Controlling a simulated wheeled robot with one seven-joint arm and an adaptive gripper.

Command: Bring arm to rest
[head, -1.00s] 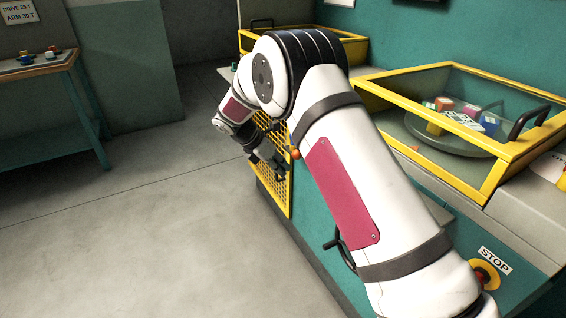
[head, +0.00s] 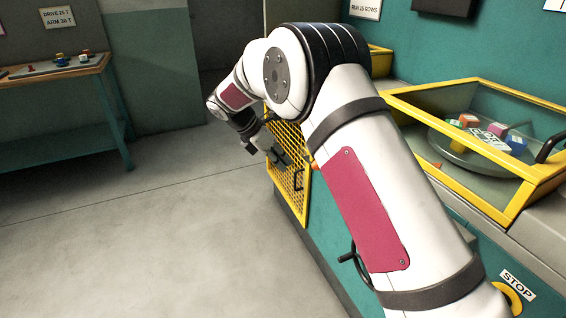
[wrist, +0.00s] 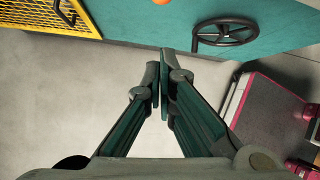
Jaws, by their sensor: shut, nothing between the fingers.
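My arm stretches across the middle of the head view, white with dark bands and dark red panels. My gripper (head: 283,158) hangs at its far end, beside the yellow mesh guard on the machine's side. In the wrist view my gripper (wrist: 160,62) has its two fingertips together, with nothing between them. Pale floor shows below the fingers. In the head view the gripper is small and partly dark against the mesh.
The teal machine (head: 345,225) stands close along my right, with a yellow mesh guard (head: 288,185), a handwheel (wrist: 225,32) and a yellow-framed clear cover (head: 480,85) over several coloured blocks. A bench (head: 60,75) stands at far left. The floor (head: 150,230) between is clear.

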